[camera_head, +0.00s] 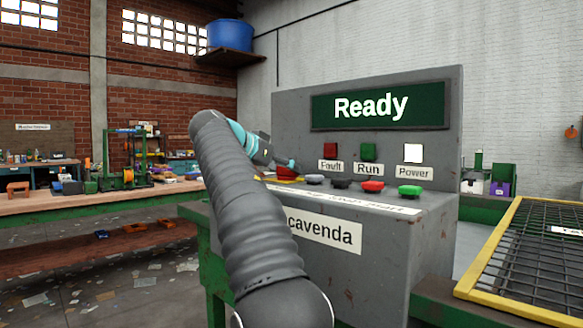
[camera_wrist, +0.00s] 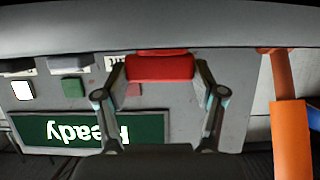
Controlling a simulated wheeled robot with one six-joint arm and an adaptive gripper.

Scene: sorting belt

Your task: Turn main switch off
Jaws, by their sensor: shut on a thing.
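A grey control console (camera_head: 385,250) shows a green "Ready" display (camera_head: 378,107). The main switch, a red handle (camera_head: 286,173) on a yellow plate (camera_head: 284,180), sits at the left end of its button shelf, partly hidden by my arm. My gripper (camera_head: 287,164) reaches down to it from the left. In the wrist view, my gripper (camera_wrist: 160,72) has one finger on each side of the red handle (camera_wrist: 160,66) and is shut on it. The white Power lamp (camera_head: 413,152) looks lit; the Fault lamp (camera_head: 330,151) and Run lamp (camera_head: 368,152) look dark.
Right of the switch are a grey button (camera_head: 314,180), a black button (camera_head: 342,184), a red button (camera_head: 372,186) and a green button (camera_head: 410,191). A yellow-framed mesh guard (camera_head: 490,238) stands at right. An orange post-like part (camera_wrist: 291,135) shows in the wrist view.

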